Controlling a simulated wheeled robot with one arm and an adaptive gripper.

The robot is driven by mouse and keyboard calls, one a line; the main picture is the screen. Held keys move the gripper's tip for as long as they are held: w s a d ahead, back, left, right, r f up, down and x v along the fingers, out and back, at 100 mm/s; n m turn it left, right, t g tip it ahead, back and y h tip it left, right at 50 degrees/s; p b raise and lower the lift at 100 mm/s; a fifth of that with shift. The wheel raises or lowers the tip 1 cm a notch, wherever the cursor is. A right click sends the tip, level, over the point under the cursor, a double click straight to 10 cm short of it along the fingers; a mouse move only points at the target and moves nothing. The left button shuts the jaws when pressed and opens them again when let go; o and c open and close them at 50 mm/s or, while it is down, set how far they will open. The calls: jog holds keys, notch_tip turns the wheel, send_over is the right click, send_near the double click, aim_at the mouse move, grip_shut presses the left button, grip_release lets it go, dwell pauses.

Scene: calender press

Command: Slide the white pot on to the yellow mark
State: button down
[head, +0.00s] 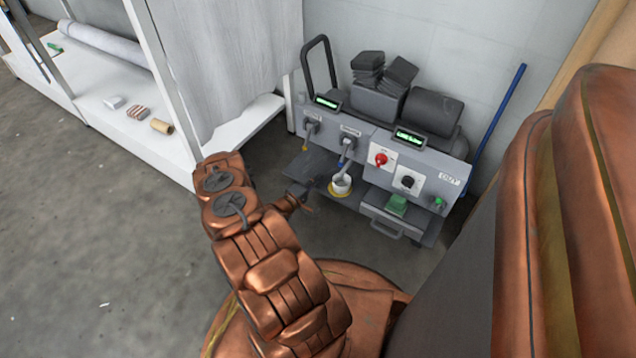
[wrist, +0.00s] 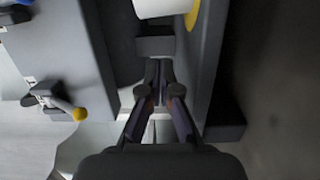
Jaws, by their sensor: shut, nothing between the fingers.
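The white pot (head: 341,184) stands on the dark shelf (head: 316,170) of the machine, under a grey spout. The yellow mark (head: 349,195) shows at the pot's foot on the near side; how fully the pot covers it I cannot tell. In the wrist view part of the pot (wrist: 160,7) is at the top edge, with a sliver of the yellow mark (wrist: 191,16) to its right. My gripper (head: 305,194) is left of the pot. In the wrist view its fingers (wrist: 161,72) are shut and empty, pointing toward the pot, with a gap and a dark block between.
The machine carries a red knob (head: 381,159), a black knob (head: 407,182) and green displays. A drawer (head: 392,217) with a green block (head: 397,204) sits right of the pot. A white cabinet (head: 235,122) stands at left. The grey floor at left is clear.

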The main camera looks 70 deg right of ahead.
jog(key=p+v, duration=0.3)
jog(key=v, duration=0.7)
jog(key=shift+p, duration=0.4)
